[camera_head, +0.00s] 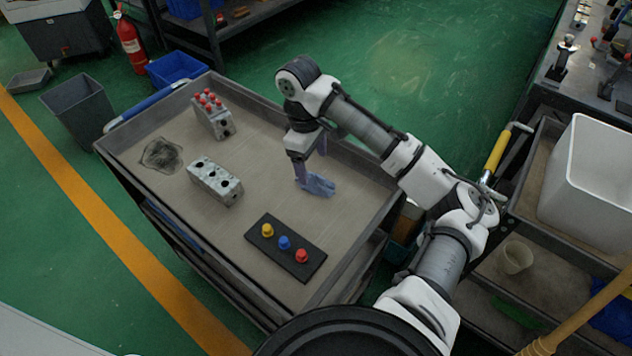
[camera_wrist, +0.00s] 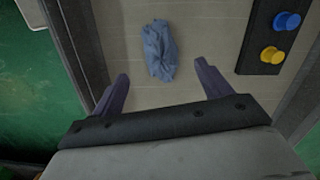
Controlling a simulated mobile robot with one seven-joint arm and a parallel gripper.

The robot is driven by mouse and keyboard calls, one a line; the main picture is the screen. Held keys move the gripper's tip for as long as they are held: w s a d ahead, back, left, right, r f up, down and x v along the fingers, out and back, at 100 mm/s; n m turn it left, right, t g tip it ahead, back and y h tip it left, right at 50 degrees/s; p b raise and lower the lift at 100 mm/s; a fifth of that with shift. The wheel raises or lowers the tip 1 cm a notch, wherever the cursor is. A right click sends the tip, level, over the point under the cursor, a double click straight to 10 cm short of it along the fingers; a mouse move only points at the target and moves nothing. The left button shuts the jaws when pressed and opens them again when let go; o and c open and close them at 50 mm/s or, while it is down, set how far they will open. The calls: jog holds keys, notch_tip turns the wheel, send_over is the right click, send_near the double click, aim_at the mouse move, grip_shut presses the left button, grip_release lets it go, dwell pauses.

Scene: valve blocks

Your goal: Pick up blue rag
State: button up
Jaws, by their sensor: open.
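The blue rag (camera_head: 320,187) lies crumpled on the cart's top tray (camera_head: 250,155), toward its right side. In the wrist view the rag (camera_wrist: 160,50) lies just beyond the fingertips, roughly centred between them. My gripper (camera_head: 310,167) points down at the rag, with its fingers close to the rag's left end in the head view. In the wrist view my gripper (camera_wrist: 163,86) is open, its two purple-grey fingers well apart with nothing between them. I cannot tell whether a finger touches the rag.
On the tray are a black plate (camera_head: 285,249) with yellow, blue and red knobs, a grey valve block (camera_head: 215,182), a block with red knobs (camera_head: 212,115) and a dark mesh patch (camera_head: 161,155). Raised rims edge the tray. A white bin (camera_head: 590,175) stands on another cart at right.

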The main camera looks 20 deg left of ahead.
aim_at(314, 176)
jog(key=shift+s+d+f, duration=0.1)
jog(key=shift+d+f, duration=0.05)
jog(key=shift+f, duration=1.25)
jog(key=shift+s+d+f, duration=0.1)
jog(key=shift+d+f, duration=0.05)
jog(key=shift+f, duration=1.25)
jog(key=c, duration=1.1)
